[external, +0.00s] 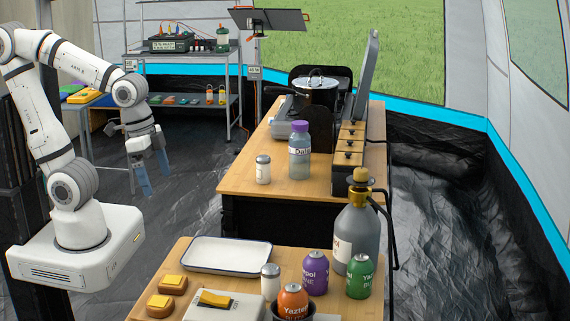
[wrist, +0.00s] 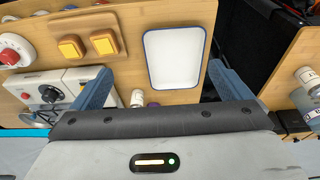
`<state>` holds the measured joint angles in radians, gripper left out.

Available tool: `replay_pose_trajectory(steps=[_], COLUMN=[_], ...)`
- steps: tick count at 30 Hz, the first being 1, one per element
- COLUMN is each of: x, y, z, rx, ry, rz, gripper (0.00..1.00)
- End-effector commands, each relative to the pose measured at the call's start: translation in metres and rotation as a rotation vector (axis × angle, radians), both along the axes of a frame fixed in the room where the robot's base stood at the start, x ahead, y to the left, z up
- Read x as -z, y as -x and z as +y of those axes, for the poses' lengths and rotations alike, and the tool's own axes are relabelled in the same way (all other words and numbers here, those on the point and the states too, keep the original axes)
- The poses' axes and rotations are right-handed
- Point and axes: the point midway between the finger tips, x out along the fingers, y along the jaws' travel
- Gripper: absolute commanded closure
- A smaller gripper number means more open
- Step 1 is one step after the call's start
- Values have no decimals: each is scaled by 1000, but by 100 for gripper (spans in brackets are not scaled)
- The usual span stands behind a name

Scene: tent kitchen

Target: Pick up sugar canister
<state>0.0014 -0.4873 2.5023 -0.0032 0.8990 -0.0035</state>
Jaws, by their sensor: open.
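Two small white canisters with grey lids stand in the external view. One canister (external: 263,170) is on the farther wooden table, left of a clear bottle with a purple cap. The other canister (external: 270,283) is on the near table, by the tray's right front corner. Their labels are too small to read, so I cannot tell which one is sugar. A small white canister (wrist: 137,98) also shows in the wrist view, partly hidden by my gripper. My gripper (external: 153,180) hangs fingers down left of the tables, open and empty, apart from both canisters. Its blue fingers spread wide in the wrist view (wrist: 160,72).
A white tray (external: 228,240) lies on the near table. Orange, purple and green canisters and a large grey gas bottle (external: 357,235) crowd its right side. A clear bottle (external: 299,155) and a pot (external: 316,92) stand on the farther table. A floor gap separates the tables.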

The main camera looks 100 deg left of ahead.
Motion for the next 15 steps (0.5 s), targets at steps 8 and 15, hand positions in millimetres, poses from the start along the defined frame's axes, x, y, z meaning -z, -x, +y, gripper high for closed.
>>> replay_pose_trajectory(steps=[8, 15], x=[-2, -41], y=[-3, -65], z=[1, 21], rx=[6, 165], ry=[-4, -82], rz=[1, 21], gripper=[0, 0])
